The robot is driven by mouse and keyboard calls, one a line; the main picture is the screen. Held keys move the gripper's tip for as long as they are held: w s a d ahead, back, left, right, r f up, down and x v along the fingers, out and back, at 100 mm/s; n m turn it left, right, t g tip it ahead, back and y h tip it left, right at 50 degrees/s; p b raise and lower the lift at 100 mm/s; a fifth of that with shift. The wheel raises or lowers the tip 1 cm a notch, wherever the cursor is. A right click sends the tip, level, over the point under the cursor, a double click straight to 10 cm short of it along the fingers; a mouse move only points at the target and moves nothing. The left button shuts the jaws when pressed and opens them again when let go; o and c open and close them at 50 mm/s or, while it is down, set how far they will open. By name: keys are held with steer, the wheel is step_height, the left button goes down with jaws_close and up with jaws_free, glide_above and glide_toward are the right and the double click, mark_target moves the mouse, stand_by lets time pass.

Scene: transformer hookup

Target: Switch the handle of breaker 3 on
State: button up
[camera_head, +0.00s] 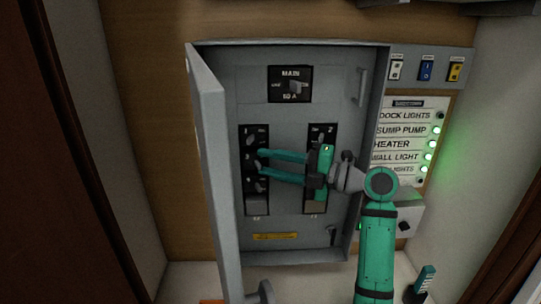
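The open grey breaker panel (285,227) shows a left breaker column (244,147) and a right column (326,128) on black strips. The left column has small dark handles, with labels 1 and 3 partly legible. The breaker 3 handle (256,163) is at the left column's middle, partly hidden by my fingertips. My gripper (261,161) reaches in from the right with two teal fingers. The fingertips are apart, one above and one below the breaker 3 handle. Contact and the handle's exact position cannot be made out. My gripper's body hides much of the right column.
The panel door (210,150) stands open at the left. A MAIN switch (294,86) is above the columns. At right, a label board (402,105) has a dark lamp beside DOCK LIGHTS and several green lamps below. Several rocker switches (426,70) sit above it.

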steer(key=o, duration=1.3)
steer(key=s+r, duration=0.1)
steer(key=r, duration=0.1)
steer(key=s+r, duration=0.1)
steer(key=r, duration=0.1)
steer(key=s+a+r, duration=0.1)
steer(key=r, duration=0.1)
steer(key=shift+s+r, duration=0.1)
steer(key=shift+s, duration=0.1)
steer(key=shift+s+r, duration=0.75)
steer(key=shift+r, duration=0.05)
steer(key=c, duration=1.3)
steer(key=s+r, duration=0.4)
steer(key=s, duration=0.5)
